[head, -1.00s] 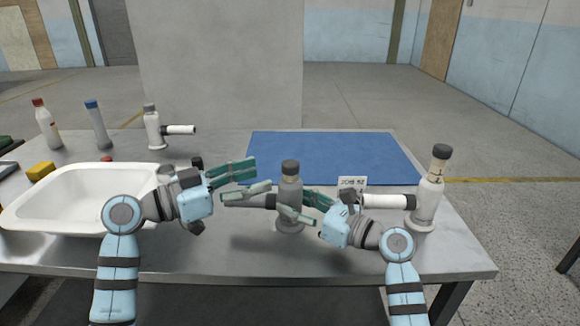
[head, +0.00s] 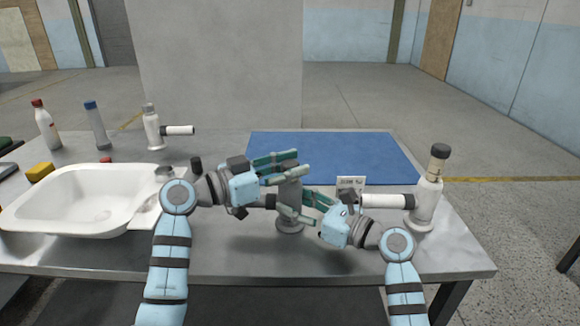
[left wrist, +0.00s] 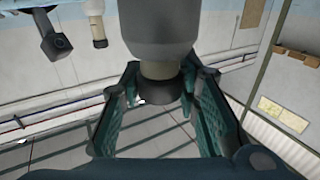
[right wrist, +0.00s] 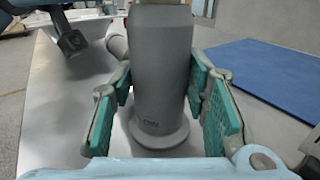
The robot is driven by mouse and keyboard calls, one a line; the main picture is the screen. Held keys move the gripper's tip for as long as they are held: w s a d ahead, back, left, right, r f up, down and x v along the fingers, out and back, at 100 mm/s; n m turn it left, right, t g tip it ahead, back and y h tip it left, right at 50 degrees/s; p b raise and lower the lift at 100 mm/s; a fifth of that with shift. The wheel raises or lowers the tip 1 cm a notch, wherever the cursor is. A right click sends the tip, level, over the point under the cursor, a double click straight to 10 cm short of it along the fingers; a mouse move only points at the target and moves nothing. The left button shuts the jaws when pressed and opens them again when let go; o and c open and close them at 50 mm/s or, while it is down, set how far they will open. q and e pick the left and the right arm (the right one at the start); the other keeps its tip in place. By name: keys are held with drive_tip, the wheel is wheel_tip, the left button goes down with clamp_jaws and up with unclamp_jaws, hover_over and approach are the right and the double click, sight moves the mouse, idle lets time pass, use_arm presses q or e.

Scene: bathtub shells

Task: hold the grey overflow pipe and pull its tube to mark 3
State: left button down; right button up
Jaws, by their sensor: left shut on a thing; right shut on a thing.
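The grey overflow pipe (head: 290,226) stands upright on its round base on the metal table, its short side branch pointing left. My left gripper (head: 292,163) is shut on its top, around the dark cap, which hides the cap in the head view. In the left wrist view the dark cap (left wrist: 160,92) and a short pale stretch of tube (left wrist: 161,69) show between the pads. My right gripper (head: 300,203) is shut on the grey body; the right wrist view shows the body (right wrist: 160,70) between the green pads. No marks on the tube are readable.
A white overflow pipe (head: 424,203) stands at the right, another white one (head: 152,132) at the back left. A white tub (head: 75,195) is at the left.

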use_arm(q)
drive_tip(key=shift+r, duration=3.05)
drive_tip(key=c, duration=1.2)
unclamp_jaws()
drive_tip(key=v, duration=1.2)
